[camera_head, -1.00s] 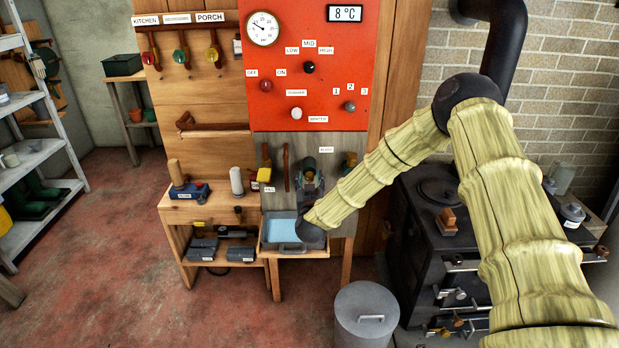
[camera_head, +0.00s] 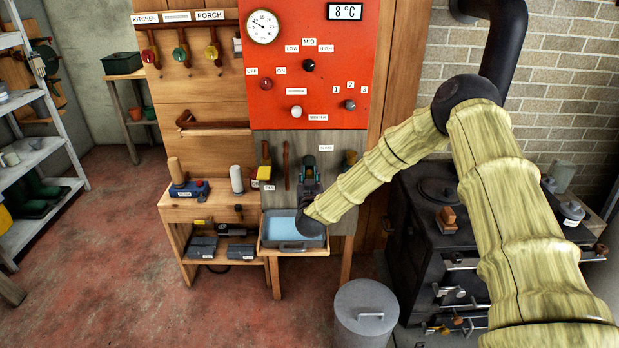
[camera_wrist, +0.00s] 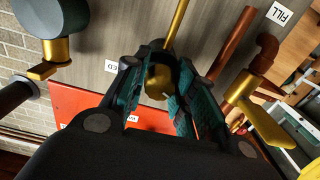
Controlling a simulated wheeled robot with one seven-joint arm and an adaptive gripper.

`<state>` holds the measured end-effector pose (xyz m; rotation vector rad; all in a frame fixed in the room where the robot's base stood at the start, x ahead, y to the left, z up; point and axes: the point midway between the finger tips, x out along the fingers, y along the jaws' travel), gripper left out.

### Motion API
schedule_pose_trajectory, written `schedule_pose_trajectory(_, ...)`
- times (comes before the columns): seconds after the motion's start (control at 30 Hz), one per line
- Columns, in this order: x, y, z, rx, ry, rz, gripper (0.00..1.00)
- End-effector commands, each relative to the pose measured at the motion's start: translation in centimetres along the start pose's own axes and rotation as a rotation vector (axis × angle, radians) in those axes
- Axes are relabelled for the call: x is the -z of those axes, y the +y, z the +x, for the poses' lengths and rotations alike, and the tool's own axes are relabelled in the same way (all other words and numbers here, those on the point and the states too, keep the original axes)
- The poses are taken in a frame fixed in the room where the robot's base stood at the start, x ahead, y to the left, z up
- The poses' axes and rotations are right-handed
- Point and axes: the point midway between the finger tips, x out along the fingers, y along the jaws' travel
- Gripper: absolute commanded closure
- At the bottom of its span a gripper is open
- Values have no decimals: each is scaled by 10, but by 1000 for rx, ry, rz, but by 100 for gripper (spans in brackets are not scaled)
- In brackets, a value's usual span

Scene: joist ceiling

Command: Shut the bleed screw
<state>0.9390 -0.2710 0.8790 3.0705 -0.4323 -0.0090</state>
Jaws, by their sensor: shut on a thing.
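The bleed screw (camera_wrist: 158,82) is a brass piece on the grey panel (camera_wrist: 105,25), with a thin brass rod above it in the wrist view. My gripper (camera_wrist: 158,65) has its teal-padded fingers on either side of the screw and is shut on it. The "BLEED" label (camera_wrist: 113,66) is partly hidden by a finger. In the head view my gripper (camera_head: 309,172) is at the panel above the water tray (camera_head: 269,243); it hides the screw there.
A brass-handled valve (camera_wrist: 250,118) on copper pipe is right of my gripper in the wrist view, near the "FILL" label (camera_wrist: 279,13). Another brass-levered fitting (camera_wrist: 45,68) is at left. A grey bin (camera_head: 366,315) stands on the floor.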

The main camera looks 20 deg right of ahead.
Motion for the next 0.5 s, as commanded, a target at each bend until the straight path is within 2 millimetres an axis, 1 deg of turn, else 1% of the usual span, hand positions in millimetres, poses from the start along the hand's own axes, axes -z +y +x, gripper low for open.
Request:
schedule_pose_trajectory(0.27, -4, 0, 0, -1, -1, 92, 97)
schedule_pose_trajectory(0.5, -5, 1, 0, -2, 0, 282, 97)
